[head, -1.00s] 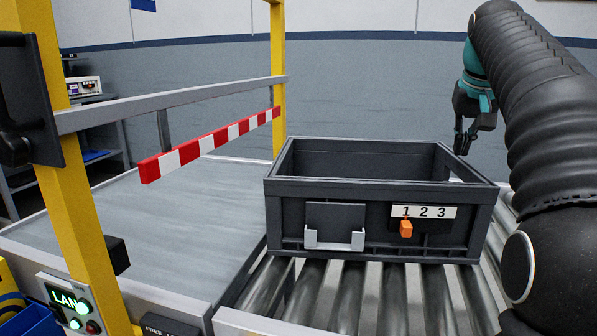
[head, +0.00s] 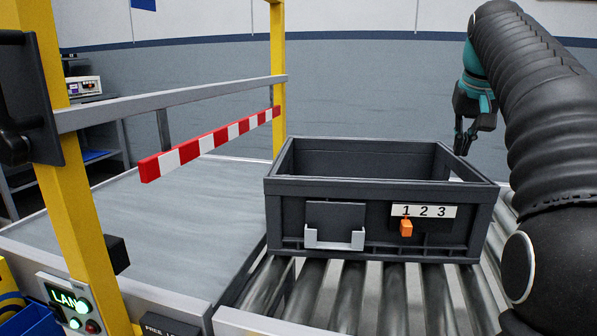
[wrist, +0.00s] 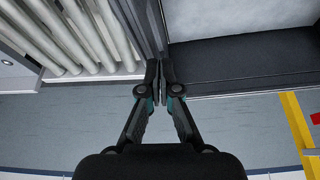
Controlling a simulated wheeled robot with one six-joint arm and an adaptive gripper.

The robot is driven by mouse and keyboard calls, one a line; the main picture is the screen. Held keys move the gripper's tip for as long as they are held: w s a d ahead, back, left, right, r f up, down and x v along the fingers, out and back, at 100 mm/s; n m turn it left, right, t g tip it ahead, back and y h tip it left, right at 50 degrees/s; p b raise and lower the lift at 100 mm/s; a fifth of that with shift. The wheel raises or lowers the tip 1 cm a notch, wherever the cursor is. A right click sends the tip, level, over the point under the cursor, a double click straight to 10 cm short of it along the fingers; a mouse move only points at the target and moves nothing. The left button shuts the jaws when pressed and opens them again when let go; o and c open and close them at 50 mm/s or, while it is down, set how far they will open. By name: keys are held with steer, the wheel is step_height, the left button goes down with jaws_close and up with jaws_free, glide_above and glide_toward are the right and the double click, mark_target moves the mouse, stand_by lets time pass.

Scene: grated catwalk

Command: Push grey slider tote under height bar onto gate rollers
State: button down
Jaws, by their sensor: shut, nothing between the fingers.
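The dark grey tote (head: 320,230) sits upright on metal rollers (head: 392,300), right of the gate. Its front has an orange slider (head: 406,228) below the 1 of a "1 2 3" label, and a white holder. The red-and-white height bar (head: 215,142) hangs left of the tote over a flat grey bed (head: 150,225). My gripper (head: 463,150) points down by the tote's far right corner. In the wrist view my gripper (wrist: 166,72) has its fingertips together, by the tote's end wall (wrist: 152,25); I cannot tell if they touch it.
Yellow gate posts (head: 80,200) and a grey rail (head: 175,103) frame the bed. A lit green panel (head: 70,302) is on the near post. A shelf with equipment (head: 85,87) stands far left. The bed under the bar is clear.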

mark_target(458, 167)
steer(key=shift+f+b, duration=1.8)
steer(key=shift+f, duration=0.85)
steer(key=s+d+p, duration=0.2)
steer(key=d+p, duration=0.2)
steer(key=d, duration=0.5)
steer(key=s+d+p, duration=0.3)
steer(key=d, duration=0.7)
steer(key=shift+s+d+p, duration=0.15)
steer(key=shift+s+p, duration=0.1)
steer(key=shift+p, duration=0.15)
stand_by(0.5)
